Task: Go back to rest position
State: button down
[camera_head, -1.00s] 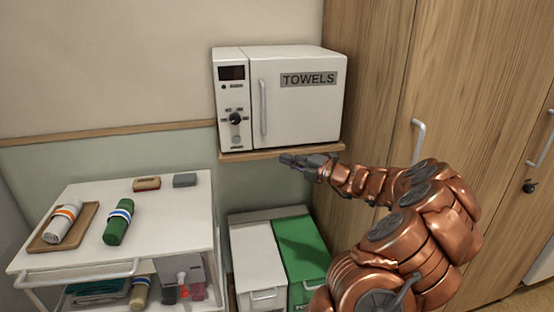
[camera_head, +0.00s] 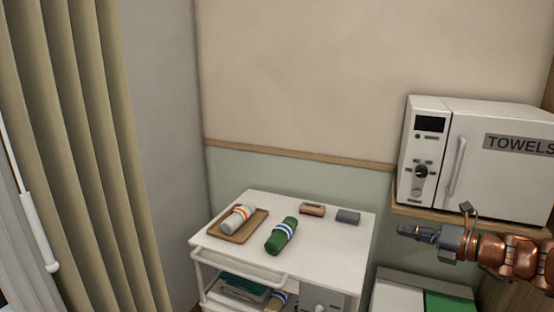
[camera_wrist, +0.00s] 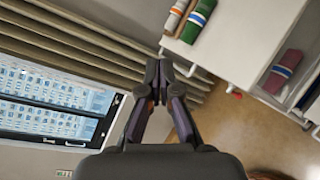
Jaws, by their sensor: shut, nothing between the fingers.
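My gripper (camera_head: 418,233) is shut and empty. In the head view it is held in front of the towel cabinet's shelf, to the right of the cart, with the copper arm reaching in from the right edge. In the wrist view its fingertips (camera_wrist: 157,66) meet together, with the curtain and the cart's corner beyond them. The white towel cabinet (camera_head: 478,185) has its door shut.
A white cart (camera_head: 330,240) holds a wooden tray (camera_head: 236,236) with a white rolled towel (camera_head: 239,218), a green rolled towel (camera_head: 282,236) and two small blocks. White and green bins (camera_head: 450,303) stand below the shelf. A beige curtain (camera_head: 90,150) hangs at left.

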jog(key=s+a+f+n+g+h, duration=0.1)
jog(key=s+a+f+n+g, duration=0.1)
jog(key=s+a+n+g, duration=0.65)
jog(key=s+a+f+n+g, duration=0.25)
jog(key=s+a+n, duration=0.35)
jog(key=a+n, duration=0.7)
jog(key=s+a+f+n+g+h, duration=0.1)
jog(key=s+f+n+h, duration=0.1)
jog(key=s+n, duration=0.3)
jog(key=s+a+f+n+g+h, duration=0.1)
jog(key=s+a+f+n+h, duration=0.15)
jog(key=s, duration=0.55)
jog(key=s+d+f+n+h, duration=0.2)
jog(key=s+d+n+h, duration=0.3)
jog(key=s+d+n, duration=0.2)
jog(key=s+n, duration=0.1)
jog(key=n, duration=0.1)
jog(key=shift+s+d+f+n+g, duration=0.15)
jog(key=shift+s+d+n+g, duration=0.15)
jog(key=shift+d+g, duration=0.1)
